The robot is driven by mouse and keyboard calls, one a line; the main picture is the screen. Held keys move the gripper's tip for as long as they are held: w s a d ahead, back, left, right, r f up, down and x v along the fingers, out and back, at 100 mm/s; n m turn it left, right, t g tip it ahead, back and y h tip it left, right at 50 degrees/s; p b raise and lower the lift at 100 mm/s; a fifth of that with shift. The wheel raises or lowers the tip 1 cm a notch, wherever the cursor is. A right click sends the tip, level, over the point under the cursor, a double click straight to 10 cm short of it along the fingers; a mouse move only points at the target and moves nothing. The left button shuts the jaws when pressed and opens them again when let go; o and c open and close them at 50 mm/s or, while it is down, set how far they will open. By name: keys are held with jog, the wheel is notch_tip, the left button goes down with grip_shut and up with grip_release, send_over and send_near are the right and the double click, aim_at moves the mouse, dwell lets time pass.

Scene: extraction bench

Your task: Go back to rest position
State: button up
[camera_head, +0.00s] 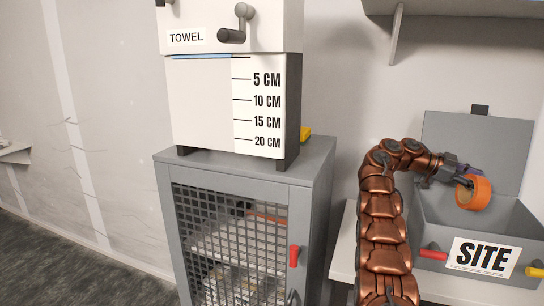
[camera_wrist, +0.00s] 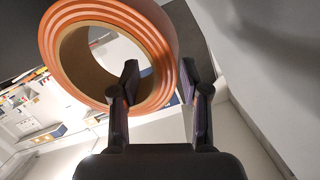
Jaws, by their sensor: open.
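My gripper (camera_head: 461,176) is over the open grey box labelled SITE (camera_head: 420,215), on the right of the head view. An orange ring like a tape roll (camera_head: 474,192) is at its fingertips, above or in the mouth of the box. In the wrist view the two dark fingers of my gripper (camera_wrist: 160,78) stand apart. The left finger overlaps the hole of the orange ring (camera_wrist: 165,30) and the right finger is just outside its rim, so the ring's wall lies between them. I cannot tell whether either finger touches it.
The box's raised lid (camera_head: 455,135) is behind my gripper. A shelf (camera_head: 470,8) overhangs at upper right.

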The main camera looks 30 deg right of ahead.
jog(key=w+a+r+n+t+p, duration=0.15)
jog(key=w+a+n+t, duration=0.35)
jog(key=w+a+n, duration=0.55)
jog(key=a+f+n+t+y+p, duration=0.15)
jog(key=a+n, duration=0.25)
jog(key=a, duration=0.7)
jog(key=a+f+n+t+y, duration=0.15)
jog(key=a+n, duration=0.25)
jog(key=a, duration=0.7)
jog(key=s+a+f+n+y, duration=0.2)
jog(key=s+a+f+n, duration=0.1)
jog(key=s+a, duration=0.6)
jog(key=s+a+f+n+y+p, duration=0.1)
jog(key=s+a+f+n+y, duration=0.2)
jog(key=s+a, duration=0.5)
jog(key=s+a+f+n+y+p, duration=0.1)
jog(key=s+a+f+n+y, duration=0.2)
jog(key=a, duration=1.6)
jog(key=s+f+n, duration=0.2)
jog(key=s+n, duration=0.2)
jog(key=s, duration=0.2)
jog(key=shift+s+a+t, duration=0.25)
jog(key=shift+s+t, duration=0.1)
jog(key=shift+t, duration=0.05)
jog(key=shift+d+f, duration=0.1)
